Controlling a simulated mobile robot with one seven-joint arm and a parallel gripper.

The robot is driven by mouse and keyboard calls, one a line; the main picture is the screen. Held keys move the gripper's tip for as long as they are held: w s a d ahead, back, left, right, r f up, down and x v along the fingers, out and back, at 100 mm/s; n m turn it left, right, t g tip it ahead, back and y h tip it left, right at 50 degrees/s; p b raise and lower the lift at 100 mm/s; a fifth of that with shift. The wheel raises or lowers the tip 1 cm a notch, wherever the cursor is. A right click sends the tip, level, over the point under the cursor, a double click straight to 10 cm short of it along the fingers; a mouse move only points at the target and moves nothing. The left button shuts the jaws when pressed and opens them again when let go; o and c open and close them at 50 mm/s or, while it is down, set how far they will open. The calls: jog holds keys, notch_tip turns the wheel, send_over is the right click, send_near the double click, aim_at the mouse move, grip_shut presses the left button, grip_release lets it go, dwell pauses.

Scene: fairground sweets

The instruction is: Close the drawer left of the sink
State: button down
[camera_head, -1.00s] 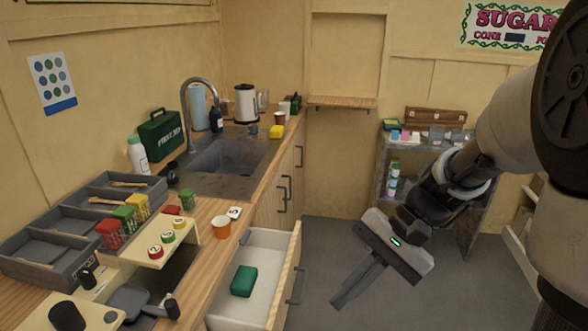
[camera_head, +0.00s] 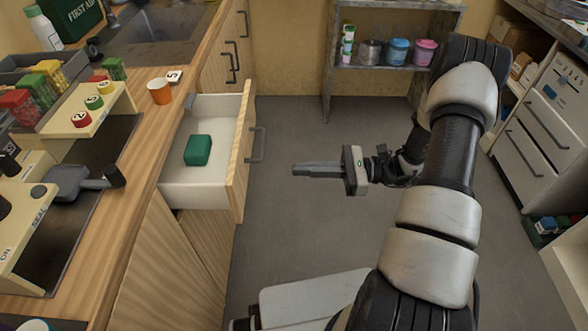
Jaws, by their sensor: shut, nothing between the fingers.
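The drawer (camera_head: 239,150) stands pulled out from the wooden counter, below and to the near side of the sink (camera_head: 150,35). It has a wooden front, a dark bar handle (camera_head: 256,145) and a pale inside. A green box (camera_head: 198,150) lies in it. My gripper (camera_head: 294,169) is to the right of the drawer front, in free air over the grey floor. Its fingers are together and point left toward the drawer front. It appears apart from the handle and holds nothing.
An orange cup (camera_head: 160,91) stands on the counter (camera_head: 138,140) near its edge, above the drawer. Closed cabinet fronts with handles (camera_head: 234,60) lie beyond. A shelf with tubs (camera_head: 398,51) stands at the back, and a white drawer unit (camera_head: 540,125) at the right. The floor between is clear.

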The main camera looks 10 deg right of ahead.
aim_at(243, 170)
jog(key=a, duration=0.3)
jog(key=w+a+b, duration=0.1)
jog(key=a, duration=0.3)
jog(key=w+a, duration=0.1)
jog(key=a, duration=0.3)
jog(key=shift+a, duration=0.2)
jog(key=shift+w+a, duration=0.1)
jog(key=shift+a, duration=0.05)
jog(key=shift+a, duration=0.1)
jog(key=w+a, duration=0.1)
jog(key=a, duration=0.4)
jog(key=w+a, duration=0.1)
jog(key=a, duration=0.4)
jog(key=w+a, duration=0.1)
jog(key=a, duration=0.4)
jog(key=shift+a, duration=0.3)
jog(key=shift+a+r, duration=0.1)
jog(key=shift+a, duration=0.1)
jog(key=shift+w+a+r, duration=0.1)
jog(key=shift+d, duration=0.25)
jog(key=s+d, duration=0.1)
jog(key=d, duration=0.3)
jog(key=s+d+p, duration=0.1)
jog(key=d, duration=0.4)
jog(key=s+d, duration=0.1)
jog(key=d, duration=0.4)
jog(key=shift+p, duration=0.4)
